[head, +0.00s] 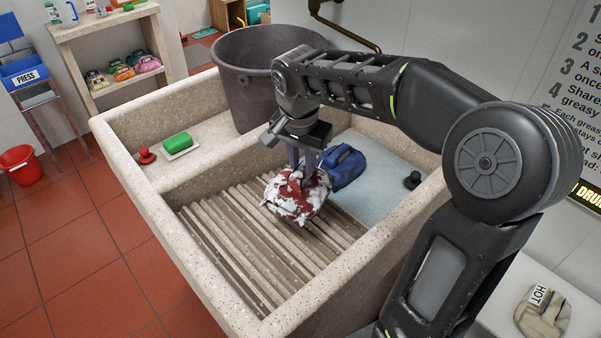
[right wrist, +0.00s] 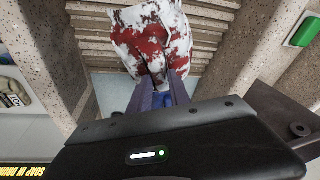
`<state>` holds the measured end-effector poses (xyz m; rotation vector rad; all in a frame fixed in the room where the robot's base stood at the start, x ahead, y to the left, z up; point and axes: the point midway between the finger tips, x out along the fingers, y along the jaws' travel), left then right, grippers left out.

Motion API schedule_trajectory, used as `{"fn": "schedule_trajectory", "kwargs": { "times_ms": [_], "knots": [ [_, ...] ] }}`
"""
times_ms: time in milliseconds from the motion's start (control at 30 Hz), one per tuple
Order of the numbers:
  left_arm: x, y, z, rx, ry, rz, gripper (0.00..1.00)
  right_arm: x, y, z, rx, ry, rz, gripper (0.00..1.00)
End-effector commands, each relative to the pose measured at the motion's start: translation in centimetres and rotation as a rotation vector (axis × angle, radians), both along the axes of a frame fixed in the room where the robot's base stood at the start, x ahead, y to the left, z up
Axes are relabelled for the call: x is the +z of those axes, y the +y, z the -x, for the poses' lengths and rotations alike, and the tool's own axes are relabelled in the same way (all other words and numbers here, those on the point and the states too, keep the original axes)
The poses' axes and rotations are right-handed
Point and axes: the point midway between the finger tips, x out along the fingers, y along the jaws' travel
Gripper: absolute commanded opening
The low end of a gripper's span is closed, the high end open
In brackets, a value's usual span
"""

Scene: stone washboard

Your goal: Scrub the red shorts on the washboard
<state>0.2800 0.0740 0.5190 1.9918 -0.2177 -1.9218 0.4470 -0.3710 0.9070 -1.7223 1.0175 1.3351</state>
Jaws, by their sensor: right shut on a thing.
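The red shorts (head: 297,200) are a bunched red cloth with patches of white foam. They lie at the upper end of the ridged stone washboard (head: 230,250). In the right wrist view the shorts (right wrist: 150,42) are at the top, with the washboard ridges (right wrist: 205,20) behind and beside them. My right gripper (head: 302,172) comes down from above and is shut on the shorts. Its two fingers (right wrist: 163,92) reach to the cloth in the right wrist view. The fingertips are partly hidden by the cloth. My left gripper is not in view.
A dark bucket (head: 250,95) stands at the back. A green soap (head: 177,142) and red plug (head: 146,155) are on the left ledge. The lower washboard is clear.

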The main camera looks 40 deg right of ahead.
Motion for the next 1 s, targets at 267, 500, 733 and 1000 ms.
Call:
{"fn": "schedule_trajectory", "kwargs": {
  "times_ms": [267,500,733,1000],
  "knots": [
    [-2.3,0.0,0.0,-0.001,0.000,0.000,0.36,-2.6,-0.1,0.0,0.001,-0.005,-0.001,0.00],
    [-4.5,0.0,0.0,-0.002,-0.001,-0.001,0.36,-5.3,-0.3,0.0,0.003,-0.008,-0.004,0.00],
    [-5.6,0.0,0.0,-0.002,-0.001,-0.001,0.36,-6.6,-0.4,0.0,0.004,-0.012,-0.004,0.00],
    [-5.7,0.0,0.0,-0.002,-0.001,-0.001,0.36,-6.8,-0.4,0.0,0.004,-0.013,-0.005,0.00]
  ]
}}
